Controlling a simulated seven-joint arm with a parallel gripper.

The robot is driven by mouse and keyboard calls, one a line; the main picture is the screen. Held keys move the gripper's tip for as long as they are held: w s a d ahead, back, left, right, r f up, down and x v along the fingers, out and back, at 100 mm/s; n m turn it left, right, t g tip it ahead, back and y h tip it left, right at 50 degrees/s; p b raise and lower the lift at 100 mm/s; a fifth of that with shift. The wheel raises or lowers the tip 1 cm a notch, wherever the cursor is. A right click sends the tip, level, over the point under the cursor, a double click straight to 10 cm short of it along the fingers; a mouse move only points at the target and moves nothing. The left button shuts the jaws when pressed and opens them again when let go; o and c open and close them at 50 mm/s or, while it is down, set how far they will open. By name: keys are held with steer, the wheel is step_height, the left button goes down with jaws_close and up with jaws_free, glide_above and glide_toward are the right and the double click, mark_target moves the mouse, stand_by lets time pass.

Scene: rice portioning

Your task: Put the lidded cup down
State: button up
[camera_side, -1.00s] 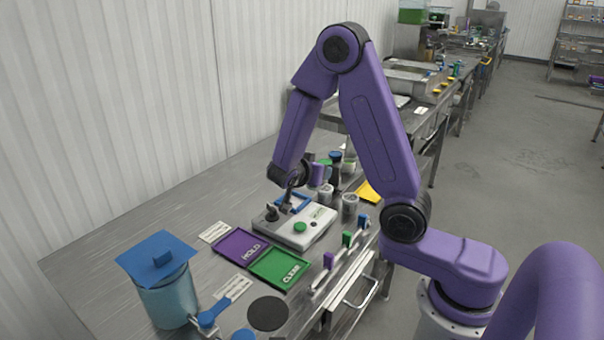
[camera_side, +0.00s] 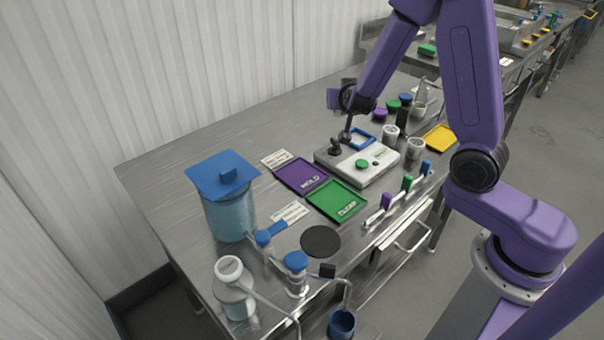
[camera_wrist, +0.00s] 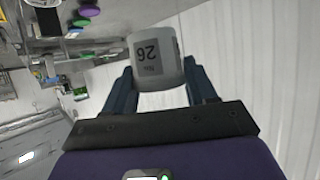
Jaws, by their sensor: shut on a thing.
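In the side view, my purple wrist (camera_side: 335,98) is over the far part of the steel table (camera_side: 200,150), behind and above the grey device. The fingers and the held cup cannot be clearly made out there.
The grey device (camera_side: 375,168) has a green button. A purple HOLD tray (camera_side: 302,178), a green CLEAR tray (camera_side: 337,199) and a black disc (camera_side: 320,241) lie nearer. White cups (camera_side: 415,147) stand right of the device. A blue-lidded container (camera_side: 229,208) stands left. The back-left tabletop is clear.

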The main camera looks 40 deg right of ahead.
steer(key=w+a+f+n+t+y, duration=0.2)
steer(key=w+a+n+y, duration=0.2)
steer(key=a, duration=0.1)
steer(key=n+y, duration=0.6)
glide_above(294, 170)
step_height(294, 170, down, 5)
steer(key=shift+t, duration=0.3)
steer(key=shift+f, duration=3.75)
steer(key=shift+f, duration=0.15)
steer(key=o, duration=1.2)
steer(key=shift+c, duration=0.2)
